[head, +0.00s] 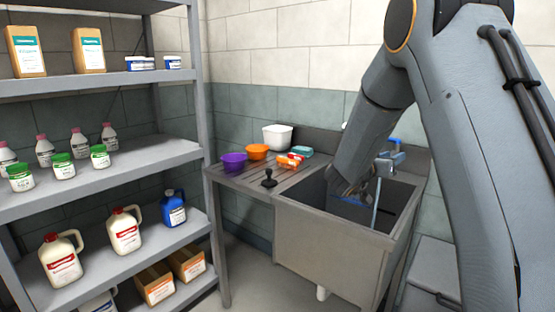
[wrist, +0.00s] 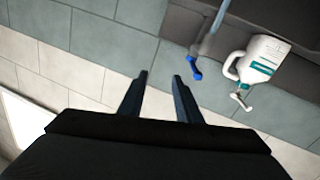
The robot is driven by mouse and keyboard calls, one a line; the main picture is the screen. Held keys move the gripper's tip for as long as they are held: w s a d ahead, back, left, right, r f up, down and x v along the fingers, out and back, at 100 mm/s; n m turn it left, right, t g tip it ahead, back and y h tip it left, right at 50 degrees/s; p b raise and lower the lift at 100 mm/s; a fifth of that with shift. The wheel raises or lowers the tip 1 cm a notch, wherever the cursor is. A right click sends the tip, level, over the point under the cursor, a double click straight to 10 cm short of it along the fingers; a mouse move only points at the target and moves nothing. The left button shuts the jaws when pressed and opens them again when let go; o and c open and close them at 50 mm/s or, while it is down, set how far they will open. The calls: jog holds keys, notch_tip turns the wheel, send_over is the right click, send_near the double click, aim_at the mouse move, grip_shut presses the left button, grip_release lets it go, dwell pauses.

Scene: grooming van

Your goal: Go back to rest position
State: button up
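My arm reaches from the right of the head view over the sink (head: 330,215), and my gripper hangs low at the sink, mostly hidden behind my own arm there. In the wrist view my gripper (wrist: 160,85) shows two dark fingers standing apart with nothing between them. Beyond the fingers are a tiled wall (wrist: 95,45), a blue-tipped tap (wrist: 195,70) and a white pump bottle (wrist: 260,65) with a green label. None of them touches the fingers in that view.
A metal shelf (head: 110,170) with bottles and jugs stands at left. Some floor shows between.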

jog(key=s+a+f+n+g+y, duration=0.1)
jog(key=s+a+f+n+y, duration=0.2)
jog(key=s+a+f+y, duration=0.25)
jog(key=s+a+f+n+y, duration=0.3)
jog(key=s+a+y, duration=0.2)
jog(key=a+y, duration=0.3)
jog(key=s+a+f+g, duration=0.1)
jog(key=s+f+g, duration=0.1)
jog(key=s, duration=0.8)
jog(key=s+a+f+n+g, duration=0.1)
jog(key=s+f+g, duration=0.2)
jog(key=s, duration=0.7)
jog(key=s+a+f+n+g, duration=0.1)
jog(key=s+g, duration=0.4)
jog(key=s, duration=0.5)
jog(key=shift+a+f, duration=0.15)
jog(key=shift+f, duration=0.7)
